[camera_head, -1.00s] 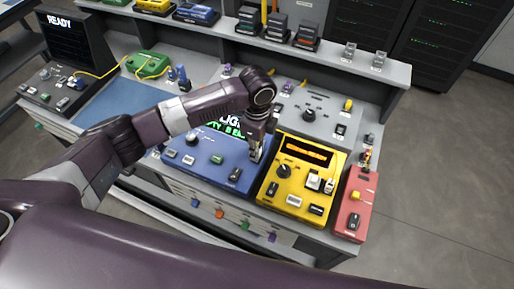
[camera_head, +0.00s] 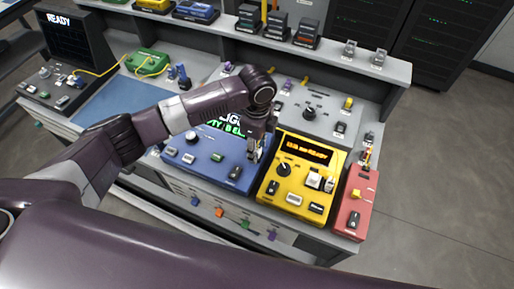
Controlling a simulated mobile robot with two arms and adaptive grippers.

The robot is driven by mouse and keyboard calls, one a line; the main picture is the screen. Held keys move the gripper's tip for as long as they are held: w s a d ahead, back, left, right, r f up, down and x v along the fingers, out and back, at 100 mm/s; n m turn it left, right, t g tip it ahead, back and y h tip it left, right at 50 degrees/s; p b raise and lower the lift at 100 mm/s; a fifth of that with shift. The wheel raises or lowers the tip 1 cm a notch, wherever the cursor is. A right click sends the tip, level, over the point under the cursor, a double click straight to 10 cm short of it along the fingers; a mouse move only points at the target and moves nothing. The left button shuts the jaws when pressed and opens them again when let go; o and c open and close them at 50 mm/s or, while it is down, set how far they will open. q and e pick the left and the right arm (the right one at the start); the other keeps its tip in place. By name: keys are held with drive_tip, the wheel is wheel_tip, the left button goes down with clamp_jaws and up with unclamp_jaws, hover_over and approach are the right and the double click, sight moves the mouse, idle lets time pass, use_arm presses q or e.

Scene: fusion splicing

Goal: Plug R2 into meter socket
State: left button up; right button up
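My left gripper (camera_head: 255,151) points down at the right end of the blue unit (camera_head: 205,165), close to the left edge of the yellow unit. Its fingertips are small and partly hidden by its own body, so I cannot tell whether they are open or hold anything. The yellow unit (camera_head: 284,205), which looks like a meter, has a lit orange display, a dark knob and white blocks (camera_head: 314,180) at its right side. I cannot make out an R2 label or tell which opening is the meter socket. My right gripper is not in view.
A red unit (camera_head: 352,205) stands right of the yellow one. A grey panel (camera_head: 318,105) with a knob lies behind. A raised shelf (camera_head: 360,66) carries several small devices along the back. A blue mat (camera_head: 118,103) and a green unit (camera_head: 148,64) are at the left.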

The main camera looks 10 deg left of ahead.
use_arm(q)
wheel_tip(320, 180, up, 12)
drive_tip(key=shift+f, duration=0.2)
idle(0.4)
